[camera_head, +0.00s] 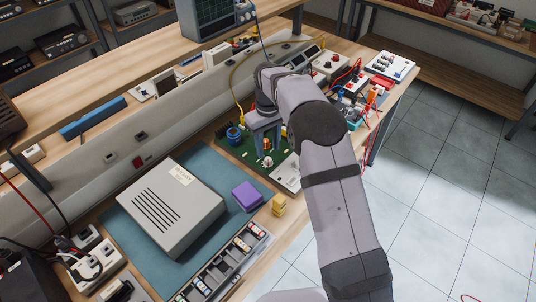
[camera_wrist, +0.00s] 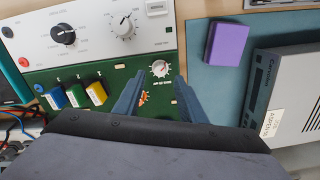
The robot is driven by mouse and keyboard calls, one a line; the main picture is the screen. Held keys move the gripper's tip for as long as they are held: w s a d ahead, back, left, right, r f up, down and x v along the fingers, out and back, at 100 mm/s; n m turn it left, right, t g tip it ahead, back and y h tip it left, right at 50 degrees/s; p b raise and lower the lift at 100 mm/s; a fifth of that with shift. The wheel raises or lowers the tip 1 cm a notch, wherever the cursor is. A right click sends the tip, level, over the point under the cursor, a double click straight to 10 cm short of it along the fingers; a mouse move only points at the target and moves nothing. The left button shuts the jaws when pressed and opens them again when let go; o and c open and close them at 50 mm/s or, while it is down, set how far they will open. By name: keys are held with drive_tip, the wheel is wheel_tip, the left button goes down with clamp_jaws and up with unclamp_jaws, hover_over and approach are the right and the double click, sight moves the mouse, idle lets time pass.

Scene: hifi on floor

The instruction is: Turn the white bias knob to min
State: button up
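The white bias knob (camera_wrist: 160,68) sits on a green circuit board (camera_wrist: 108,75) in the wrist view, with a light scale printed around it. Its pointer direction is too small to read surely. In the head view the white knob (camera_head: 268,162) shows near the board's front edge. My gripper (camera_wrist: 160,78) is open, its two blue-grey fingers spread with a clear gap and nothing held. In the wrist view the fingertips appear on either side of the knob's lower edge; I cannot tell their height above the board. My gripper (camera_head: 265,140) also shows over the board in the head view.
An orange part (camera_wrist: 143,98) is beside the left finger. A purple block (camera_wrist: 227,43) and grey box (camera_wrist: 290,90) lie right.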

sight(270, 160)
drive_tip(key=shift+r, duration=1.25)
drive_tip(key=shift+s+d+r, duration=0.2)
drive_tip(key=shift+s+d, duration=0.05)
drive_tip(key=shift+s, duration=0.1)
drive_tip(key=s+d+m, duration=0.3)
drive_tip(key=s+d, duration=0.1)
drive_tip(key=s, duration=1.1)
drive_tip(key=s+d+f+m, duration=0.1)
drive_tip(key=s+d, duration=0.4)
drive_tip(key=s, duration=1.1)
drive_tip(key=shift+f+m, duration=0.25)
drive_tip(key=shift+m, duration=0.65)
